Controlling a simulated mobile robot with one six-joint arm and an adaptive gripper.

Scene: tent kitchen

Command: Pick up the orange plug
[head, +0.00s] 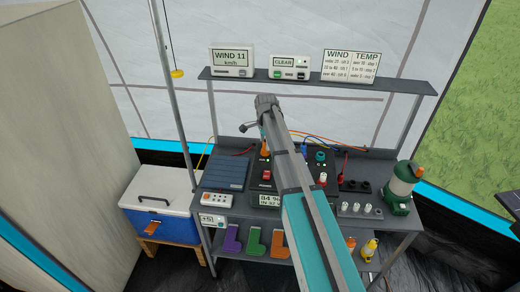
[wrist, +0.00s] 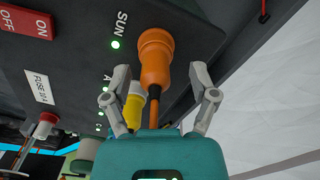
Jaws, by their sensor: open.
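The orange plug (wrist: 155,62) sits at the dark panel (wrist: 85,55) beside the SUN label and a lit green lamp in the wrist view. Its orange cable runs from its near end down toward my gripper's teal body. My gripper (wrist: 160,71) is open, with one finger on each side of the plug and a visible gap on both sides. I cannot tell how deep the fingers reach along it. In the head view my arm crosses the bench and hides much of the panel.
A yellow plug (wrist: 133,108) is close behind the left finger. A red OFF switch (wrist: 27,22) and a red-capped fuse (wrist: 45,124) are on the panel. A blue cooler (head: 160,205) stands left.

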